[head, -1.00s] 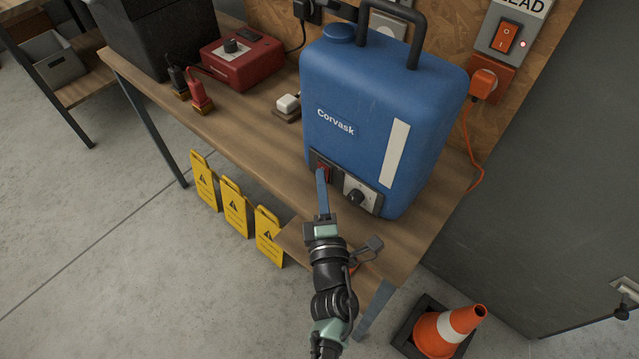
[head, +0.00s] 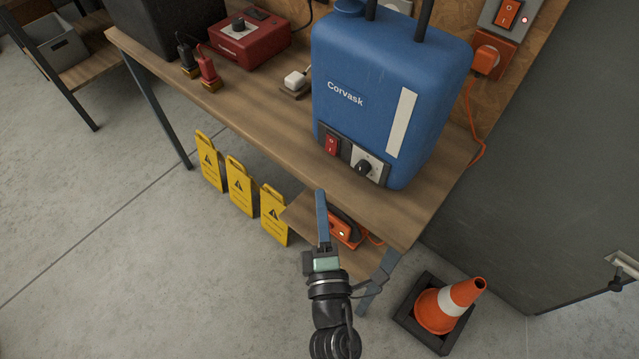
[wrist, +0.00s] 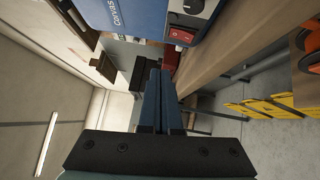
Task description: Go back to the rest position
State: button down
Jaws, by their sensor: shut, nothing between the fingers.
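My gripper (head: 321,192) is shut and empty in the head view, its blue fingers upright in the picture in front of the bench's near edge. The fingers also show closed together in the wrist view (wrist: 160,75). They are apart from the blue Corvask tank (head: 385,85), which stands on the wooden bench (head: 270,130). The tank's red rocker switch (head: 331,145) and its dial (head: 364,167) are clear of the gripper. The red switch shows at the top of the wrist view (wrist: 182,36).
An orange device (head: 345,232) lies on a low shelf behind my gripper. Several yellow signs (head: 240,188) stand left of it. A traffic cone (head: 448,306) stands at the lower right. A red box (head: 250,40) is on the bench.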

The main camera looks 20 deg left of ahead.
jog(key=shift+s+d, duration=0.15)
jog(key=shift+s, duration=0.1)
dwell(0.4)
jog(key=w+d+r+m+t+h+p, duration=0.1)
jog(key=w+d+r+m+t+h, duration=0.3)
jog(key=r, duration=0.7)
jog(key=w+d+r+m+t+h, duration=0.15)
jog(key=r+m, duration=0.35)
jog(key=r, duration=0.7)
jog(key=w+d+r+m+t+h+p, duration=0.1)
jog(key=w+d+r+m+t+h, duration=0.25)
jog(key=r, duration=0.75)
jog(key=s+d+r+m, duration=0.1)
jog(key=s+r+m, duration=0.4)
jog(key=r, duration=0.8)
jog(key=s+r+m+t+y+p, duration=0.1)
jog(key=s+r+m, duration=0.5)
jog(key=r, duration=0.6)
jog(key=shift+s+d+r, duration=0.35)
jog(key=shift+s+r, duration=0.05)
jog(key=shift+s, duration=0.5)
jog(key=shift+w+f+m, duration=0.1)
jog(key=shift+m, duration=0.15)
